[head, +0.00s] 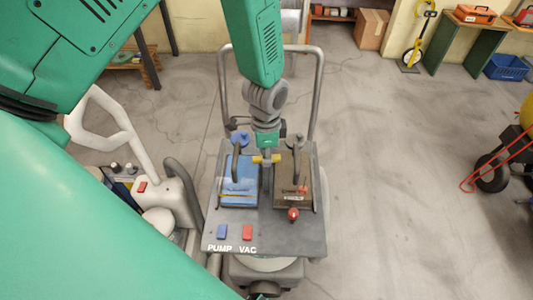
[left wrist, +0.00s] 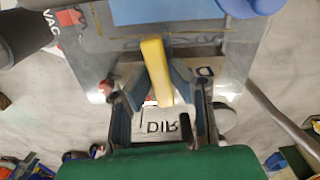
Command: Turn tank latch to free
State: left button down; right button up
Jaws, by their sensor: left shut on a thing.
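The tank latch (head: 266,159) is a small yellow bar on the grey machine panel (head: 275,232), between a blue tank (head: 238,188) and a brown tank (head: 287,190). In the head view it lies roughly crosswise. My left gripper (head: 266,150) comes down on it from above and hides its middle. In the left wrist view the yellow latch (left wrist: 155,68) runs between the fingers of my left gripper (left wrist: 160,88), which are shut on it. My right gripper is not in view.
A blue switch (head: 222,231) and a red switch (head: 247,232) sit at the panel's front, marked PUMP and VAC. A red knob (head: 293,214) stands by the brown tank. A grey tube handle (head: 318,90) rises behind.

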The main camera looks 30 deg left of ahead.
pick_arm(q)
jog(key=n, duration=0.1)
jog(key=n+p, duration=0.1)
jog(key=n, duration=0.1)
jog(key=shift+w+r+n, duration=0.15)
jog(key=shift+r+n, duration=0.05)
jog(key=shift+n, duration=0.1)
jog(key=n+p, duration=0.1)
jog(key=n, duration=0.3)
jog(key=shift+w+n+p, duration=0.1)
jog(key=shift+n+p, duration=0.2)
jog(key=shift+p, duration=0.1)
jog(key=n+p, duration=0.1)
jog(key=n, duration=0.3)
jog(key=shift+w+n+p, duration=0.1)
jog(key=shift+n+p, duration=0.3)
jog(key=shift+n, duration=1.7)
jog(key=c, duration=1.5)
grip_release()
jog(key=shift+f, duration=0.1)
